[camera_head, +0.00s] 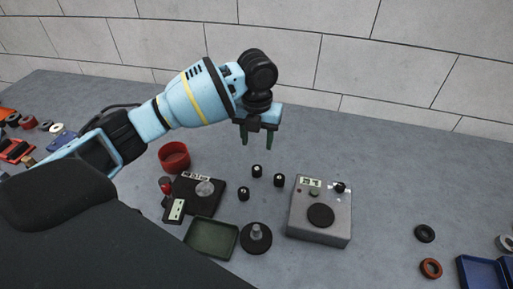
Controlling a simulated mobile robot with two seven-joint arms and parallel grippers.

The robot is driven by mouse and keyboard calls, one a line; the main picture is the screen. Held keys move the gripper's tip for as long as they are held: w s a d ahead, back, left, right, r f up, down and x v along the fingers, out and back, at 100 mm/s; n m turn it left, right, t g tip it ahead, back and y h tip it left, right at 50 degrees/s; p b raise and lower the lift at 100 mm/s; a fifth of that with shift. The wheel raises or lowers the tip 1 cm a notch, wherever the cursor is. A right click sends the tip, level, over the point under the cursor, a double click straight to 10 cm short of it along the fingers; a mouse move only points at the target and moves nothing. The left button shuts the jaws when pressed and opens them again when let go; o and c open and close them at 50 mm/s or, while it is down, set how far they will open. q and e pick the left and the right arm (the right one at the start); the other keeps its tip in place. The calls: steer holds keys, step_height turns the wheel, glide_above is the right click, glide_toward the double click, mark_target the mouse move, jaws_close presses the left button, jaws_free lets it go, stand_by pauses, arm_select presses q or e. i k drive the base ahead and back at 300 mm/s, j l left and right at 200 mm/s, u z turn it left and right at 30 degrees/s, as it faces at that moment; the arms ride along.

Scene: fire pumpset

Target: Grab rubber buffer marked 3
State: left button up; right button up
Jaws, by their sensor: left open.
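Three small black cylinders, which look like the rubber buffers, stand on the grey table in the middle of the head view. One buffer (257,170) is at the back, one buffer (279,180) is to the right, and one buffer (243,193) is nearer the front. Each has a pale spot on top; I cannot read the marks, so I cannot tell which is 3. My left gripper (257,140) points down above and behind the back buffer, open and empty, its two fingers apart. My right gripper is not in view.
A grey box device (332,233) stands right of the buffers. A black device (190,204) and a red bowl (174,157) stand left. A green tray (198,240) and a black round base with a post (256,240) are in front. Rings lie at the right, near a blue tray (481,273).

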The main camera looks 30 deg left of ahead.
mark_target(243, 191)
steer(key=u, duration=0.95)
